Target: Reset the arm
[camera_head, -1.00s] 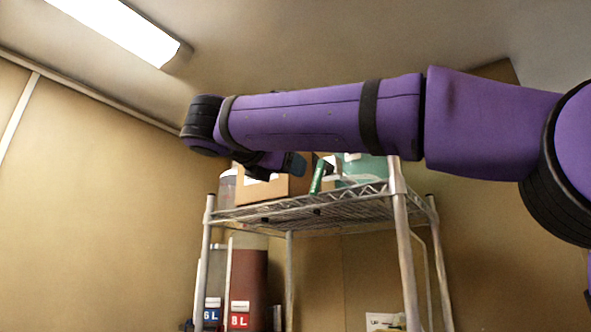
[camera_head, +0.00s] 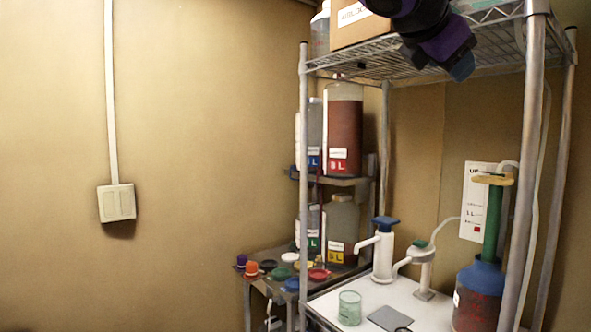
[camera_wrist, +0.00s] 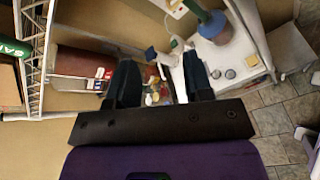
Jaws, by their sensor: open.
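My gripper (camera_wrist: 160,75) shows in the wrist view with its two dark fingers apart and nothing held between them. In the head view, my gripper (camera_head: 461,66) hangs at the top right, in front of the upper wire shelf (camera_head: 490,35). The rest of the arm is cut off by the top edge. The jaw opening cannot be made out in the head view.
A cardboard box (camera_head: 358,27) stands on the upper shelf by the arm. Big bottles (camera_head: 345,130) fill the shelves behind.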

